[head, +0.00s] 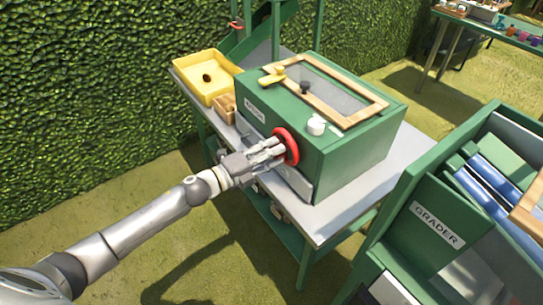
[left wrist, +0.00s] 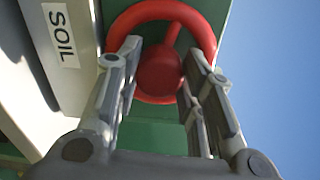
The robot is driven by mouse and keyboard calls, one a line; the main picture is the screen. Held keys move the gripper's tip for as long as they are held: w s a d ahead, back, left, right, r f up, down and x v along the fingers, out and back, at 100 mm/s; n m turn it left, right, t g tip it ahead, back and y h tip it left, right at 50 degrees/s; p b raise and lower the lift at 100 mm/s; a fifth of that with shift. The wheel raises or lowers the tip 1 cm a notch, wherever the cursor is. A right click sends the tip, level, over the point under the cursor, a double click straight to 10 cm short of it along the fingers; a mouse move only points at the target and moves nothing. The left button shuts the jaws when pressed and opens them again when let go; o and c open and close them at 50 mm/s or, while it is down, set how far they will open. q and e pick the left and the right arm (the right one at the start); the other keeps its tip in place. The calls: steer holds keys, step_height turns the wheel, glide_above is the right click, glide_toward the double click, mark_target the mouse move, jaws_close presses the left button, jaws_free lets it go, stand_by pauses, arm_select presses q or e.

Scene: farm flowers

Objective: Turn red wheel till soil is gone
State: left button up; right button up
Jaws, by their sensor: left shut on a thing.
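The red wheel (head: 286,146) is on the front side of a green box-shaped machine (head: 352,160). My left gripper (head: 278,150) is at the wheel, with its fingers reaching onto it. In the left wrist view the red wheel (left wrist: 205,28) shows its rim, a spoke and a round hub. The fingers of my left gripper (left wrist: 165,72) lie on either side of the hub, shut on the wheel. A "SOIL" label (left wrist: 60,35) shows beside the wheel. The machine's top has a wood-framed window (head: 335,92); I cannot make out soil through it. My right gripper is not in view.
The machine stands on a grey-topped table (head: 395,175). A yellow tray (head: 212,68) with a small dark thing in it and a wooden box (head: 226,106) are at its left. A green "GRADER" machine (head: 425,245) stands close at right. A hedge is behind.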

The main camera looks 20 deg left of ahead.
arm_select(q)
steer(key=shift+m+b, duration=1.8)
steer(key=shift+m, duration=2.3)
steer(key=o, duration=1)
steer(key=shift+o, duration=0.2)
steer(key=shift+s, duration=0.1)
steer(key=v, duration=1.2)
